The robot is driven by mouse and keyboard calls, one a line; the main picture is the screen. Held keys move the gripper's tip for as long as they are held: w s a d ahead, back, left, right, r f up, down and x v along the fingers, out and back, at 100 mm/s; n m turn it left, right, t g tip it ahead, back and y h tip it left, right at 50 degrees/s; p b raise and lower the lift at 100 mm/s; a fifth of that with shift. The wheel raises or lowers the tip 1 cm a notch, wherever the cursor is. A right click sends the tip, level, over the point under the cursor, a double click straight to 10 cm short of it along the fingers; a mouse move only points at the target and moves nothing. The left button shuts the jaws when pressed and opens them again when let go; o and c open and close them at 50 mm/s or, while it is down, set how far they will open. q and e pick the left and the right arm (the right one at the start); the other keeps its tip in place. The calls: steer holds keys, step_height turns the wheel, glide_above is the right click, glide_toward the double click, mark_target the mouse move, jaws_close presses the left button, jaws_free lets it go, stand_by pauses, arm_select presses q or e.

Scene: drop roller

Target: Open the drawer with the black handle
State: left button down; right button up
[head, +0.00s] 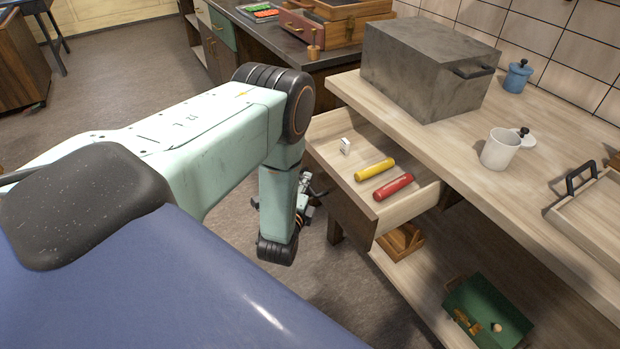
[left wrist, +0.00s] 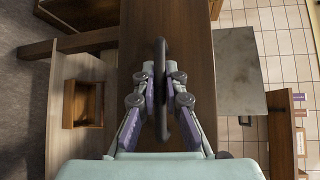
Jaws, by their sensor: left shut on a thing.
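The wooden drawer (head: 415,200) stands pulled out from under the light wood counter in the head view. A yellow roller (head: 375,169), a red roller (head: 393,187) and a small white block (head: 345,146) lie in it. My left gripper (head: 311,188) is at the drawer's front, partly hidden by my arm. In the left wrist view, my left gripper (left wrist: 161,80) is shut on the black handle (left wrist: 161,50), a bar on the dark brown drawer front (left wrist: 197,60). The handle is hidden in the head view. My right gripper is not in view.
A grey metal box (head: 415,70), a white mug (head: 500,149), a blue pot (head: 517,77) and a tray (head: 590,215) are on the counter. A green box (head: 485,312) is on the lower shelf. Floor before the drawer is clear apart from my arm.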

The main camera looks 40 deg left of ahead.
arm_select(q)
steer(key=shift+s+a+r, duration=0.15)
steer(key=shift+a, duration=0.05)
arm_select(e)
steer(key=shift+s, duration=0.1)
arm_select(q)
steer(key=shift+s+a, duration=0.1)
steer(key=shift+s, duration=0.05)
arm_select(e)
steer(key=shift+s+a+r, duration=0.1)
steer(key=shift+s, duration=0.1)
arm_select(q)
steer(key=c, duration=1.7)
jaws_free()
steer(key=shift+w, duration=0.2)
steer(key=shift+s, duration=0.1)
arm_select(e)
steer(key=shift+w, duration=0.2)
arm_select(q)
steer(key=shift+s, duration=0.1)
steer(key=shift+s, duration=0.1)
steer(key=v, duration=1.1)
steer(key=shift+s+d, duration=0.25)
steer(key=shift+s, duration=0.05)
